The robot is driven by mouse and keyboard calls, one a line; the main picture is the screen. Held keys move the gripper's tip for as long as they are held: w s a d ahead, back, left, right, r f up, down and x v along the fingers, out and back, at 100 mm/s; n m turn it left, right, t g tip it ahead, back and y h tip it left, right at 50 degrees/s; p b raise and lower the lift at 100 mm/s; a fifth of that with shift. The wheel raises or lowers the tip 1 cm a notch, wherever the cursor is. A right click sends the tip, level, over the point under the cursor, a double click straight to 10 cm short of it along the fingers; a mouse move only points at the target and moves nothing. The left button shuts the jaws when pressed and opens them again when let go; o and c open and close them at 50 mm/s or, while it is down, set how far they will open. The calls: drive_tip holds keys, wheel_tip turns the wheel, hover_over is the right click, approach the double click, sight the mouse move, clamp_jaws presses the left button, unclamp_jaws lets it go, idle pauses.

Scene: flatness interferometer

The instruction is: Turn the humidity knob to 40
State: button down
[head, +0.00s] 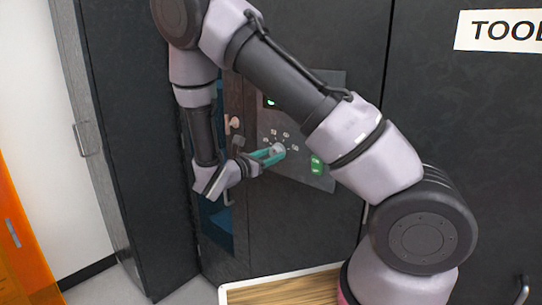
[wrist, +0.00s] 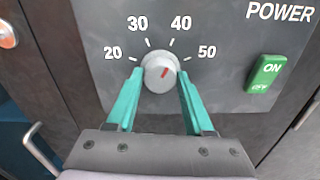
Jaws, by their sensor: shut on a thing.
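In the head view the knob (head: 279,148) shows small at the tips of my gripper (head: 272,154). My gripper (wrist: 158,80) has teal fingers, one on each side of the knob, and is shut on it. The fingertips cover parts of the knob's sides.
A green ON/OFF power switch (wrist: 266,74) sits right of the knob. A door handle (wrist: 42,150) is at lower left. In the head view a wooden-topped surface (head: 285,290) lies below the panel, and an orange panel (head: 18,250) stands at far left.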

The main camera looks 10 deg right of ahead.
drive_tip(key=shift+w+d+r+n, duration=0.1)
drive_tip(key=shift+d+r+n, duration=0.1)
drive_tip(key=shift+n, duration=0.4)
drive_tip(key=shift+c, duration=1.5)
unclamp_jaws()
drive_tip(key=shift+f, duration=0.1)
drive_tip(key=shift+d, duration=0.1)
drive_tip(key=v, duration=1.1)
drive_tip(key=shift+a, duration=0.25)
drive_tip(key=shift+f, duration=0.1)
